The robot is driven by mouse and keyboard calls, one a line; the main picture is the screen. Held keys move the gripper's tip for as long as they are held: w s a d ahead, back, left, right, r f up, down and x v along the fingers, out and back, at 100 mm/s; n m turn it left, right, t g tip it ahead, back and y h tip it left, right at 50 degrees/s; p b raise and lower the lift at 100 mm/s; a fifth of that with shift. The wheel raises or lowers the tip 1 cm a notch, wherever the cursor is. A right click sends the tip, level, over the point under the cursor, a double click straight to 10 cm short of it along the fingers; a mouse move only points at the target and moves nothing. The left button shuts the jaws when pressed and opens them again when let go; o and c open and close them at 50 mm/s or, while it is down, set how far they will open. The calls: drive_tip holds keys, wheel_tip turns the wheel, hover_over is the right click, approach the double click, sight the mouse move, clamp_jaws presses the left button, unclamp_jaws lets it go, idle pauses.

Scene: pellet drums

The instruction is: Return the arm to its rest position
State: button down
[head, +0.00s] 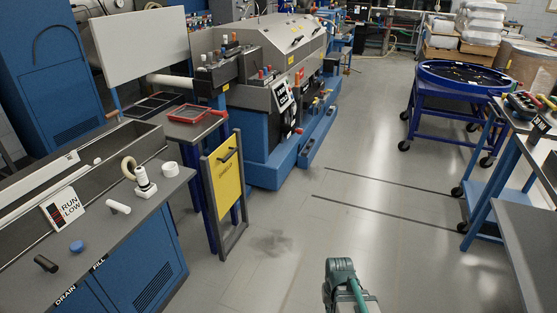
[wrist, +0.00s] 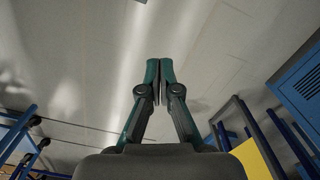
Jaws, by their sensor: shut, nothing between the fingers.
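My gripper (wrist: 160,72) points down over the bare floor in the wrist view, its two green-tipped fingers together with nothing between them. In the head view, my green and grey arm (head: 342,283) shows at the bottom edge, right of centre, over the open aisle. The fingertips are hard to make out in that view. Nothing touches my gripper in either view.
A yellow panel (head: 224,183) in a dark frame stands left of the arm, beside a blue cabinet (head: 140,270) with a grey top. A blue wheeled cart (head: 440,104) and a bench (head: 518,208) stand at right. The floor aisle (head: 320,220) is clear.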

drive_tip(key=s+f+g, duration=0.3)
drive_tip(key=s+f, duration=0.5)
drive_tip(key=s, duration=0.6)
drive_tip(key=s+f+g, duration=0.3)
drive_tip(key=s+f, duration=0.6)
drive_tip(key=s, duration=0.5)
drive_tip(key=shift+g, duration=0.3)
drive_tip(key=shift+a, duration=0.1)
